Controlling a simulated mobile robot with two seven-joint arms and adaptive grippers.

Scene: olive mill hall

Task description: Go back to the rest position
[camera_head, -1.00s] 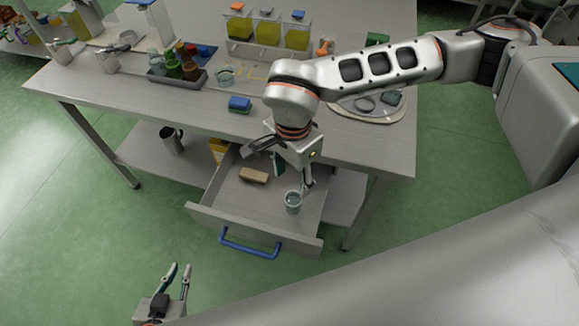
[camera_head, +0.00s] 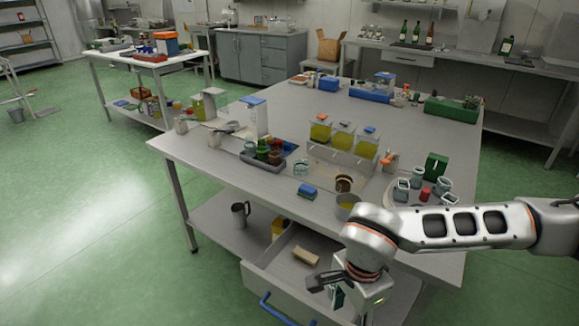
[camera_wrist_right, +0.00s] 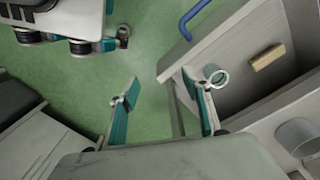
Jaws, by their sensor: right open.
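My right arm reaches in from the right in the head view, its gripper pointing down beside the pulled-out drawer (camera_head: 262,279); its fingertips are cut off there. In the right wrist view the right gripper (camera_wrist_right: 164,106) is open, with green floor and a drawer edge between its fingers. A small glass jar (camera_wrist_right: 215,75) stands in the drawer just beyond one finger, not between the two. A wooden block (camera_wrist_right: 267,56) lies in the drawer; it also shows in the head view (camera_head: 305,256). My left gripper is not in view.
The workbench (camera_head: 215,170) carries a rack of yellow oil containers (camera_head: 341,137), a dark tray of bottles (camera_head: 263,162), a blue sponge (camera_head: 307,191) and a round tray of jars near my right arm. The blue drawer handle (camera_head: 277,309) juts out.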

